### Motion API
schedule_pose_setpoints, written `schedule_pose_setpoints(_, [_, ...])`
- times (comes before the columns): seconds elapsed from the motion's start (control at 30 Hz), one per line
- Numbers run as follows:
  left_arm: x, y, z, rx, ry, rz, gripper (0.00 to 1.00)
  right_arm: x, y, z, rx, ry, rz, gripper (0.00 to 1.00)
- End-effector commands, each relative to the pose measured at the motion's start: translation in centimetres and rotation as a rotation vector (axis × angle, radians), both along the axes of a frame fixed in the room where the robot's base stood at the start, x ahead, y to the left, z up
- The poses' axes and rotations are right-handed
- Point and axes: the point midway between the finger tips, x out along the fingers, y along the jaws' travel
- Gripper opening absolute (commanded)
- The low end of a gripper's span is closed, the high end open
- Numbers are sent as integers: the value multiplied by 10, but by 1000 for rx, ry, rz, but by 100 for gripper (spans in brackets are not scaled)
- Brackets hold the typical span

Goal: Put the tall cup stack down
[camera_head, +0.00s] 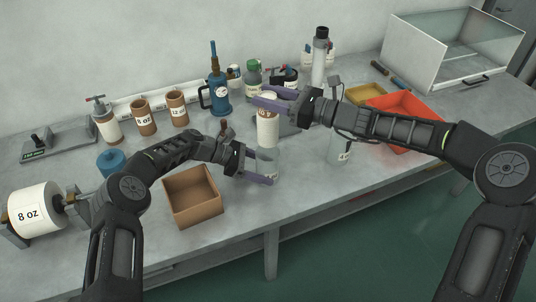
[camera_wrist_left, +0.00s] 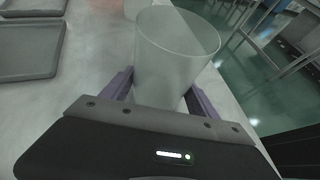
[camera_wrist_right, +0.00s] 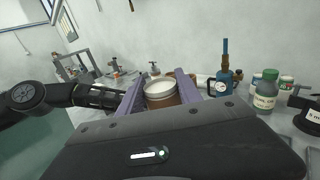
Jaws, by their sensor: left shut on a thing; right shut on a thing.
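The tall cup stack (camera_head: 267,133), with white and brown bands, is upright in my right gripper (camera_head: 262,99), which is shut around its upper part. In the right wrist view the stack's pale round top (camera_wrist_right: 160,88) sits between the purple fingers. My left gripper (camera_head: 268,168) is shut on a frosted translucent cup (camera_head: 270,157). That cup (camera_wrist_left: 176,50) stands wide-mouthed between the fingers in the left wrist view. In the head view the stack's lower end is just above or behind the translucent cup; I cannot tell whether it touches the bench.
An open cardboard box (camera_head: 193,196) is left of my left gripper. Brown cups (camera_head: 143,118), a blue gauge pump (camera_head: 218,95) and a green-capped bottle (camera_head: 253,79) stand behind. An orange tray (camera_head: 398,105) lies right. The bench front (camera_head: 245,218) is clear.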

Motion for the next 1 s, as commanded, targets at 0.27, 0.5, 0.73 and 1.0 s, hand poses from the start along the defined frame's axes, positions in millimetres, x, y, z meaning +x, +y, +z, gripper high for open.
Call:
schedule_pose_setpoints(0.27, [0, 0, 0, 0, 0, 0, 20, -1, 0, -74, 3, 6, 0, 0])
schedule_pose_setpoints(0.5, [0, 0, 0, 0, 0, 0, 20, 0, 0, -111, 3, 1, 0, 0])
schedule_pose_setpoints(0.73, [0, 0, 0, 0, 0, 0, 20, 0, 0, -113, 0, -1, 0, 0])
schedule_pose_setpoints(1.0, [0, 0, 0, 0, 0, 0, 20, 0, 0, -130, 2, 4, -1, 0])
